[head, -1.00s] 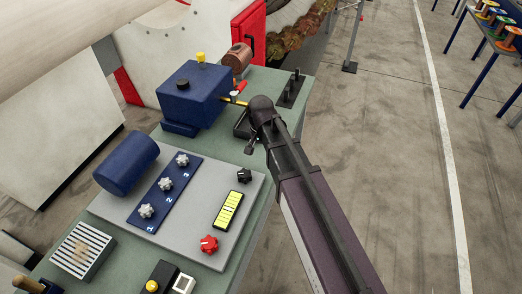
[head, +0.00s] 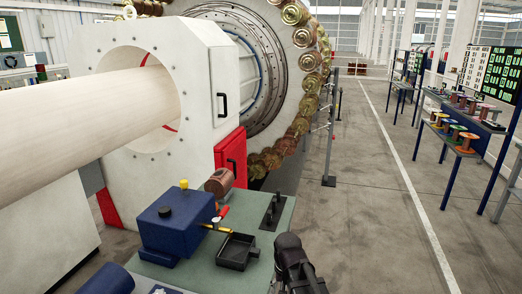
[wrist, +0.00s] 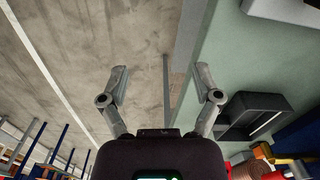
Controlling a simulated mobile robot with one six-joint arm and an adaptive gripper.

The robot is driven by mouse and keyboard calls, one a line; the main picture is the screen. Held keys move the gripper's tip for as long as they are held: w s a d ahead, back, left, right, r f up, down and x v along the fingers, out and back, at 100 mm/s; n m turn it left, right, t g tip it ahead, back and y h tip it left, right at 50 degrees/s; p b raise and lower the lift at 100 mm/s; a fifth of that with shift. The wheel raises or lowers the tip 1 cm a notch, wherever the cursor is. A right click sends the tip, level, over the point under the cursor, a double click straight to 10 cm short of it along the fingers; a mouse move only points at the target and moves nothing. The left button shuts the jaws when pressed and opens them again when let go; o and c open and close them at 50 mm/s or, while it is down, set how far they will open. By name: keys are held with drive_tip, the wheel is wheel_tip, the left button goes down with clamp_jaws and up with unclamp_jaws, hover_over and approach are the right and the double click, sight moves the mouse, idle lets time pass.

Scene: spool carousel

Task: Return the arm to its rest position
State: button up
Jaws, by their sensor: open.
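My gripper (wrist: 161,85) shows in the wrist view with its two fingers spread wide apart and nothing between them. Bare concrete floor and the edge of the green bench (wrist: 232,52) lie beyond the fingers. In the head view my dark arm end is at the bottom, beside the right edge of the green bench (head: 262,241); the fingers cannot be made out there.
On the bench are a blue box (head: 178,228) with a yellow knob, a small black tray (head: 237,250), a copper spool (head: 219,182) and a black rack (head: 272,212). A large spool carousel (head: 262,60) stands behind. The floor at right is clear up to the spool tables (head: 455,135).

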drive_tip(key=s+d+n, duration=0.1)
drive_tip(key=s+d, duration=0.4)
drive_tip(key=d, duration=0.4)
drive_tip(key=shift+d, duration=0.4)
drive_tip(key=c, duration=0.3)
drive_tip(key=shift+c, duration=0.2)
drive_tip(key=shift+a, duration=0.1)
